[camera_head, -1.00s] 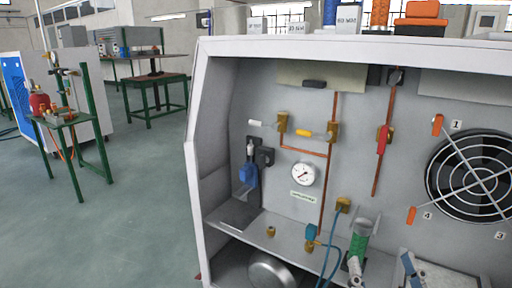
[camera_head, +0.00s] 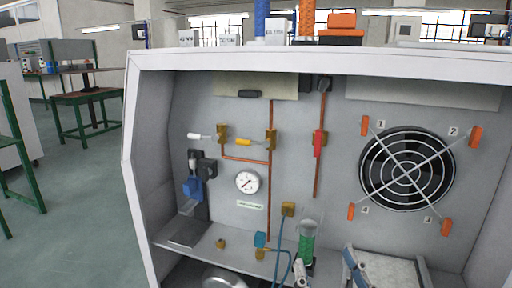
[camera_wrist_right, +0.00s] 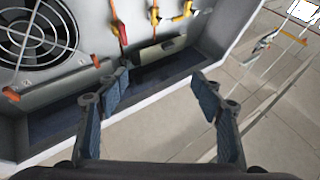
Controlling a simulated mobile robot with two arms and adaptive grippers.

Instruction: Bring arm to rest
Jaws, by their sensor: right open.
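My right gripper (camera_head: 328,271) shows at the bottom of the head view, in front of the lower part of the cabinet. In the right wrist view the same gripper (camera_wrist_right: 162,92) has its two fingers wide apart, with nothing between them. The rest of the right arm is mostly out of the head view. My left arm and gripper are not in view.
The white open-fronted cabinet (camera_head: 320,62) holds a fan (camera_head: 406,172), a pressure gauge (camera_head: 248,182), copper pipes, a red-handled valve (camera_head: 319,144) and a green-filled cylinder (camera_head: 307,242). A green-framed table (camera_head: 86,98) stands far left. Floor on the left is clear.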

